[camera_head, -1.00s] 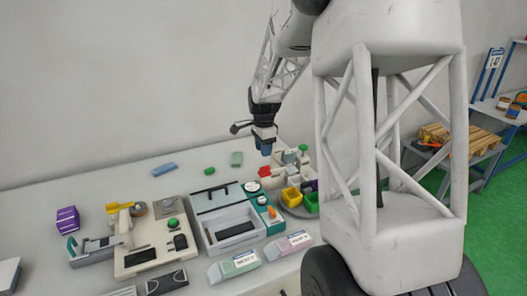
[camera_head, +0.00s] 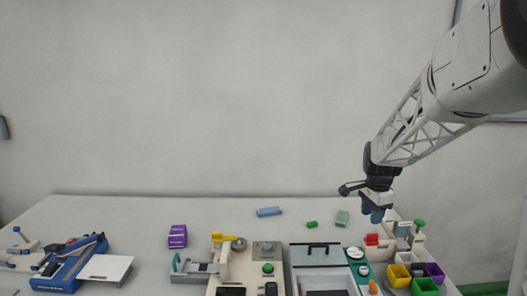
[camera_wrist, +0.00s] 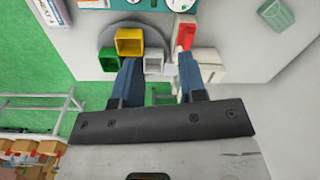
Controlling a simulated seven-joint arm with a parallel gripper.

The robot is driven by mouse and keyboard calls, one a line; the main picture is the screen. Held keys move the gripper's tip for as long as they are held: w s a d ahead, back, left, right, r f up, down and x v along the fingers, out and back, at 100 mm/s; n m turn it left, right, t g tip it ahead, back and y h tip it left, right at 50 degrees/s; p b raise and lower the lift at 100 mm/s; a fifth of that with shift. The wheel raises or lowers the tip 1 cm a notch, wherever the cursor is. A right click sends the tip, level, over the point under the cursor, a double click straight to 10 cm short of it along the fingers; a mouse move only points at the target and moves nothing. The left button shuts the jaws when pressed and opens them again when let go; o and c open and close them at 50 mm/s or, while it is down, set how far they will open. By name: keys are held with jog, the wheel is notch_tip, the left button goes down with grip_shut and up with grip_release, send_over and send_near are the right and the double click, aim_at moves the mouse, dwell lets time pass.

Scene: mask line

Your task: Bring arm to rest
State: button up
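My gripper (camera_head: 376,213) hangs from the arm at the right, above the back right part of the table (camera_head: 120,215). In the wrist view my gripper (camera_wrist: 159,68) shows two blue fingers spread apart with nothing held between them. Below them lie a yellow bin (camera_wrist: 129,41), a green bin (camera_wrist: 108,58) and a red and white device (camera_wrist: 186,36). The arm reaches in from the upper right of the head view.
A purple block (camera_head: 177,236), a blue block (camera_head: 268,211) and a green block (camera_head: 312,224) lie at the back. A blue device with a white plate (camera_head: 104,269) stands at the left. A lidded box (camera_head: 318,275) stands front right. The air at left is clear.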

jog(key=s+a+r+n, duration=0.1)
jog(key=s+a+n, duration=0.3)
jog(key=s, duration=0.8)
jog(key=s+a+r+n+t, duration=0.1)
jog(key=s+a+n, duration=0.4)
jog(key=s, duration=0.7)
jog(key=s+a+r+n+t, duration=0.1)
jog(key=s+a+r+n, duration=0.2)
jog(key=s, duration=0.8)
jog(key=a+n, duration=0.2)
jog(key=n, duration=0.1)
jog(key=shift+s, duration=0.4)
jog(key=shift+a, duration=0.1)
jog(key=shift+c, duration=0.3)
dwell(1.4)
